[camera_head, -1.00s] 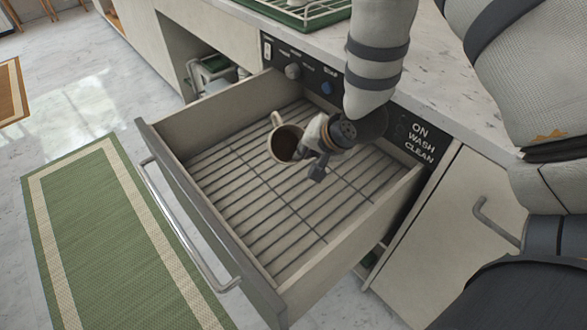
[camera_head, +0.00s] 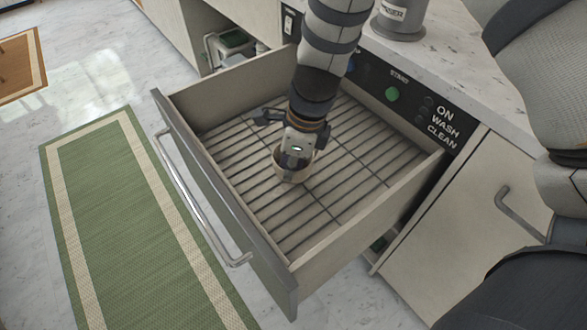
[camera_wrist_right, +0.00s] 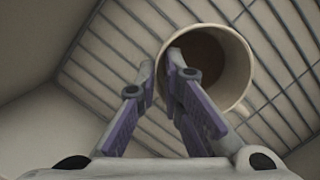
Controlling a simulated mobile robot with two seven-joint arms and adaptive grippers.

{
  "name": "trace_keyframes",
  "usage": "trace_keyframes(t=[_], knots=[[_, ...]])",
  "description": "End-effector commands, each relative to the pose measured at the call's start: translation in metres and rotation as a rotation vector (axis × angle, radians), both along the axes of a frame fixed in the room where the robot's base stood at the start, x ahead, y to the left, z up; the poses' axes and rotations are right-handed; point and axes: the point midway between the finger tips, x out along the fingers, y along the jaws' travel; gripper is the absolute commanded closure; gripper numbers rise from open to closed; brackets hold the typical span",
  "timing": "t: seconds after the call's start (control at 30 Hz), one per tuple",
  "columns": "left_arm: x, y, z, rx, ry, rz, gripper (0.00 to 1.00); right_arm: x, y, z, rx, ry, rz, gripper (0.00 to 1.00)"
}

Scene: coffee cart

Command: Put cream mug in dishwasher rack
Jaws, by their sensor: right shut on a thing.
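The cream mug (camera_head: 290,177) is inside the pulled-out dishwasher drawer, over the middle of the wire rack (camera_head: 254,208). Its mouth faces up, and a dark brown inside shows in the wrist view (camera_wrist_right: 235,65). My right gripper (camera_head: 293,158) reaches down from above and is shut on the mug's wall, one finger inside the mouth and one outside (camera_wrist_right: 160,75). The mug is at or just above the wires; I cannot tell whether it touches. Its handle shows at the lower right in the wrist view. My left gripper is not in view.
The drawer's walls and front panel (camera_head: 224,203) surround the rack, with free wires on all sides of the mug. A control panel with a green button (camera_head: 392,94) is behind. A grey canister (camera_head: 400,20) stands on the counter. A green rug (camera_head: 130,210) lies left.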

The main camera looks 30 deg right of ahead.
Motion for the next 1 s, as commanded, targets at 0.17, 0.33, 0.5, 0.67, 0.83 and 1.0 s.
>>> trace_keyframes(t=[0.17,0.33,0.5,0.67,0.83,1.0], knots=[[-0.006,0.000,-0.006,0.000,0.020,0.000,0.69,0.000,0.000,-0.030,0.001,0.001,0.000,1.00],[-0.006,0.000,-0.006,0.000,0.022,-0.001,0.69,0.001,-0.001,-0.036,-0.003,-0.006,0.002,1.00],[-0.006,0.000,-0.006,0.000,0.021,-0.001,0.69,0.001,-0.001,-0.036,-0.003,-0.005,0.002,0.72],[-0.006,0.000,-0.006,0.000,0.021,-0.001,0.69,0.001,-0.001,-0.036,-0.002,-0.006,0.003,0.72],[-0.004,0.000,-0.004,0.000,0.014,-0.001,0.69,0.001,-0.001,-0.029,-0.003,-0.008,0.004,0.72],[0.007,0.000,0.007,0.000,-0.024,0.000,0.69,-0.001,-0.007,0.015,-0.003,-0.019,0.004,0.72]])
